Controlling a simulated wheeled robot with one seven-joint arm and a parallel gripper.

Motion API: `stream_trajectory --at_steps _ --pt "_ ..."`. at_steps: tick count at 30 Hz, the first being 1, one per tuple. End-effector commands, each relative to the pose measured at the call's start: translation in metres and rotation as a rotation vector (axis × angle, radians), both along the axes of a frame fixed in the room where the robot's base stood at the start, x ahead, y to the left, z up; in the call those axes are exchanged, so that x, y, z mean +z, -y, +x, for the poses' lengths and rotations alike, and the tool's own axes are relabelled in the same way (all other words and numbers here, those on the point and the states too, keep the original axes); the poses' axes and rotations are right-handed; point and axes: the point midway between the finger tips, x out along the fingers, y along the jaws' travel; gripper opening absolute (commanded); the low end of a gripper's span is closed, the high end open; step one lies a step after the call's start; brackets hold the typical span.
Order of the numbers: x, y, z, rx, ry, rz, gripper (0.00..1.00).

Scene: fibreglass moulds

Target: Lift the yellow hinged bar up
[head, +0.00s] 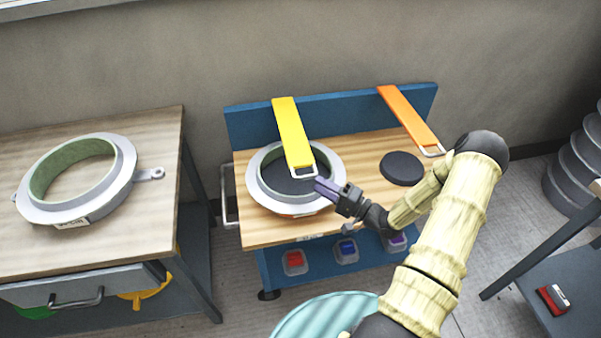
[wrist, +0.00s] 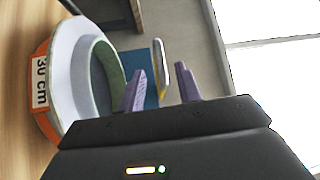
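The yellow hinged bar (head: 290,130) slopes down from the blue back board over a round grey mould (head: 330,194). A pale metal loop handle (head: 304,172) is at its near end. My gripper (head: 318,184) is at the mould's near right, close to this handle. In the wrist view its two purple fingers (wrist: 162,88) are apart. The edge-on end of the yellow bar (wrist: 160,78) shows between them in the picture; I cannot tell whether it lies between the fingertips or beyond. No contact is visible. The mould, labelled 30 cm, is at the left of the wrist view (wrist: 62,75).
An orange bar (head: 408,118) and a dark disc (head: 402,168) are to the right on the same wooden bench (head: 262,232). Red, blue and purple buttons are on its lower front. Another ring mould (head: 115,190) sits on the left table. A grey wall stands behind.

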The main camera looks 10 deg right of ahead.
Motion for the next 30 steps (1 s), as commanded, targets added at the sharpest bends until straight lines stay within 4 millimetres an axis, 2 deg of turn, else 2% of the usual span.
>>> stream_trajectory --at_steps 3,12,24,29,30 --pt "0.004 -0.017 0.015 0.003 0.001 0.0 0.34" --pt "0.009 -0.049 0.048 0.001 0.001 -0.001 0.34" --pt "0.01 -0.055 0.054 0.0 -0.001 -0.001 0.34" --pt "0.01 -0.055 0.054 0.0 0.0 0.0 0.03" --pt "0.01 -0.055 0.054 0.0 0.0 0.0 0.0"
